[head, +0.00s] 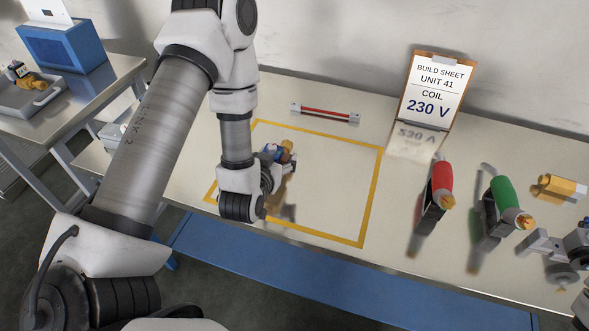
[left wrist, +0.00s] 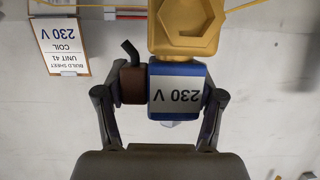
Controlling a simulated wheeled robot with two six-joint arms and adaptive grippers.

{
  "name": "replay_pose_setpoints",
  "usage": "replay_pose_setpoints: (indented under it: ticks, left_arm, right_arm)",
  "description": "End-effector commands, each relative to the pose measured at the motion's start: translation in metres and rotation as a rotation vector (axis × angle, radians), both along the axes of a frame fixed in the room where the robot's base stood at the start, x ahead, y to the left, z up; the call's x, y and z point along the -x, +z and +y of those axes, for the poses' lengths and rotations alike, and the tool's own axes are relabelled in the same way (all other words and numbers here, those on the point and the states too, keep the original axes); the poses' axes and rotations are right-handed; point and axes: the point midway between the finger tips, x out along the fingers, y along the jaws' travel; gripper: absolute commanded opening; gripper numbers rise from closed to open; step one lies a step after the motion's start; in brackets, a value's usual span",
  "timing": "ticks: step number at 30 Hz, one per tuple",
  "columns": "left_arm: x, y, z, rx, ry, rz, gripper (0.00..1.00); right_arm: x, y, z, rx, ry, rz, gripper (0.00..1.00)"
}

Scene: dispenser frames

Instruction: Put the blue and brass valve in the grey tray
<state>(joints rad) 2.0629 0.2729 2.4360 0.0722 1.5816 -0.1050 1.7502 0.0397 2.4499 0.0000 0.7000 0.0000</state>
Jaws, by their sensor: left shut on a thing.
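The blue and brass valve (head: 287,150) is between the fingers of my left gripper (head: 272,172), above the yellow-outlined area of the table. In the left wrist view, the gripper (left wrist: 160,98) is shut on the valve's blue coil (left wrist: 178,72), which bears a "230 V" label, and a brown part beside it. The brass body extends beyond the fingers. The grey tray (head: 52,100) is on the side table at far left, and another brass valve with a dark, labelled coil (head: 25,77) lies in it. My right gripper (head: 550,258) is partly in view at the right edge, fingers apart.
A build sheet (head: 432,92) reading "UNIT 41, COIL 230 V" stands at the back. A red-handled tool (head: 441,185), a green-handled tool (head: 504,192) and a brass piece (head: 558,187) are at right. A red bar (head: 325,112) lies behind the outline. A blue box (head: 62,45) stands behind the tray. A gap separates the tables.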

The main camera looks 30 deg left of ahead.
Motion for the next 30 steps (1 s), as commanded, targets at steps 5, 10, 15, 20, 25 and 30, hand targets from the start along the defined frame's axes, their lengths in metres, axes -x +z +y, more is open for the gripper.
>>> replay_pose_setpoints:
  ticks: [5, 10, 15, 20, 25, 30]
  left_arm:
    - [-0.035, 0.002, -0.017, -0.003, -0.003, -0.002, 0.06]
    - [-0.043, -0.013, -0.02, 0.0, 0.001, 0.003, 0.06]
    - [-0.043, -0.035, -0.02, 0.0, 0.0, 0.0, 0.06]
    - [-0.043, -0.037, -0.02, 0.001, 0.0, -0.001, 0.06]
    - [-0.043, -0.042, -0.02, 0.001, 0.0, 0.0, 0.06]
    - [-0.042, -0.04, -0.02, 0.001, 0.0, 0.002, 0.93]
  right_arm:
    - [0.0, 0.017, 0.0, 0.0, 0.0, 0.0, 0.72]
    - [0.0, 0.023, 0.0, 0.0, 0.0, 0.0, 0.72]
    - [0.0, 0.029, 0.0, 0.0, 0.0, 0.0, 0.72]
    - [0.0, 0.028, 0.0, 0.0, 0.0, 0.0, 0.72]
    - [0.0, 0.024, 0.0, 0.0, 0.0, 0.0, 0.72]
    - [0.0, 0.025, 0.0, 0.0, 0.0, 0.0, 0.72]
